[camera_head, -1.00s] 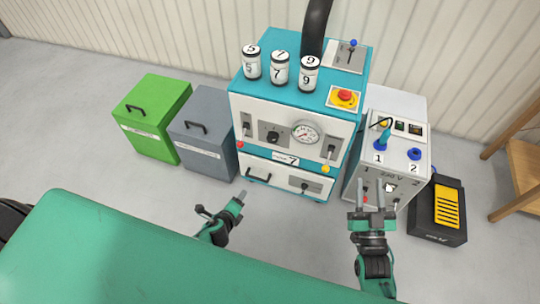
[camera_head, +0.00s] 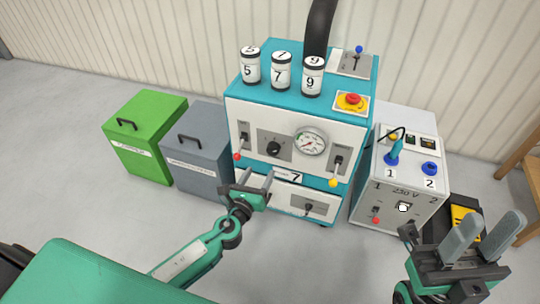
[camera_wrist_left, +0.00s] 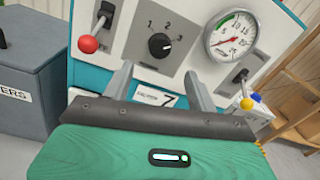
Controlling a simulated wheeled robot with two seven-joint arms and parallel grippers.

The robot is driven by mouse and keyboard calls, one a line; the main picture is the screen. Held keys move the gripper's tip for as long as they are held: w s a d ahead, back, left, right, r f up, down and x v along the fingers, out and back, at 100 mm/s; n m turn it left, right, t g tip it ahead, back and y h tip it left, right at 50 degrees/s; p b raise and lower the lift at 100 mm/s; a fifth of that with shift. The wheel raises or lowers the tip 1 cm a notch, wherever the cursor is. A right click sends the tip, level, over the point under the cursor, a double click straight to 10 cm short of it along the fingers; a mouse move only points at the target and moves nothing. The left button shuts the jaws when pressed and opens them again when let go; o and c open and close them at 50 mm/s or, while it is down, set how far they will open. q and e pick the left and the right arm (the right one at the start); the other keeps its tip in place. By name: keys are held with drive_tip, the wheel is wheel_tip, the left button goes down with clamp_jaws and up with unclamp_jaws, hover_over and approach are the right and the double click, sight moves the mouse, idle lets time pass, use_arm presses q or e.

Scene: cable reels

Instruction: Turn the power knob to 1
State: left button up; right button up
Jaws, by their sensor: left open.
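A black rotary knob (camera_head: 273,148) sits on the white front panel of the teal machine (camera_head: 243,92). In the left wrist view the knob (camera_wrist_left: 159,45) has numbers around it; its exact setting is too small to read. My left gripper (camera_head: 254,178) is open and empty, in front of the machine and below the knob. In the left wrist view its fingers (camera_wrist_left: 157,75) stand apart, with the knob above and between them, not touched.
A pressure gauge (camera_head: 310,142) and levers with red (camera_head: 237,157) and yellow (camera_head: 333,183) balls flank the knob. Green (camera_head: 145,137) and grey (camera_head: 197,160) bins stand left. A red emergency button (camera_head: 353,99) is on top.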

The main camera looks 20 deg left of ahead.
sight(271, 152)
use_arm(q)
drive_tip(key=w, duration=0.6)
drive_tip(key=w+b, duration=0.1)
drive_tip(key=w, duration=0.2)
drive_tip(key=shift+w+d, duration=0.35)
drive_tip(key=shift+c, duration=0.2)
drive_tip(key=c, duration=0.9)
